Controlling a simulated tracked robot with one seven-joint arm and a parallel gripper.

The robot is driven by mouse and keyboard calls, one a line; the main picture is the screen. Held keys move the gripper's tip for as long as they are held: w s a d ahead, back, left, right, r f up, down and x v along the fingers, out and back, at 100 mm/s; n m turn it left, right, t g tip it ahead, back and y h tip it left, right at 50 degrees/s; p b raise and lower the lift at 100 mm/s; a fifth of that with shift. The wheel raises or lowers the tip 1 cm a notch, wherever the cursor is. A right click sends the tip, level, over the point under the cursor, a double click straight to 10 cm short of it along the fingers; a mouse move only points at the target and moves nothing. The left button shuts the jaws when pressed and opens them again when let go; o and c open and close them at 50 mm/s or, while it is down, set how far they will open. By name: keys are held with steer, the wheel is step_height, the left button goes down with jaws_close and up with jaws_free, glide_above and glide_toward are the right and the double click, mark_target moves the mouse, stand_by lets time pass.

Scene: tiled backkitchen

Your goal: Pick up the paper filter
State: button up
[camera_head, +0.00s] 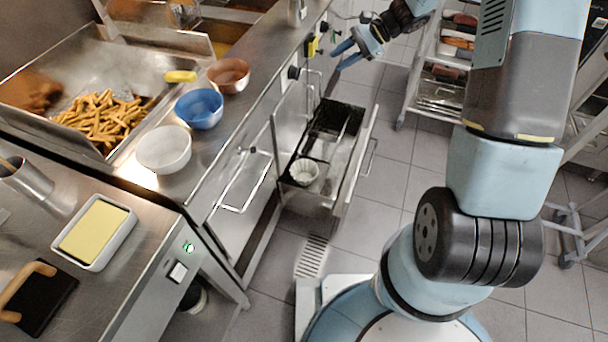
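The paper filter (305,171) looks like a white fluted cup. It sits in the near end of an open metal drawer (343,193) below the counter. My gripper (345,52) is at the top of the picture, beside the counter's front edge and well beyond the filter. Its two blue fingers are spread apart, with nothing visible between them. The filter's lower part is hidden inside the drawer.
On the counter stand a white bowl (164,149), a blue bowl (200,108) and a copper-coloured bowl (229,75), beside a basin of fries (103,120). A wheeled rack (440,85) stands at the back right. Tiled floor (385,160) is clear right of the drawer.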

steer(key=w+a+f+m+t+y, duration=0.15)
steer(key=w+f+m, duration=0.3)
steer(key=f, duration=0.95)
steer(key=s+f+m+t, duration=0.1)
steer(key=f+m, duration=0.3)
steer(key=f, duration=0.9)
steer(key=f+m+t, duration=0.2)
steer(key=f+m, duration=0.2)
steer(key=f, duration=0.9)
steer(key=s+a+f+m+t, duration=0.1)
steer(key=f+m, duration=0.4)
steer(key=f, duration=0.8)
steer(key=shift+s+f+t, duration=0.25)
steer(key=shift+s+t, duration=0.1)
steer(key=shift+t, duration=0.5)
steer(key=shift+r+x, duration=0.2)
steer(key=shift+x, duration=2.55)
steer(key=shift+w, duration=0.1)
steer(key=shift+c, duration=0.4)
jaws_close()
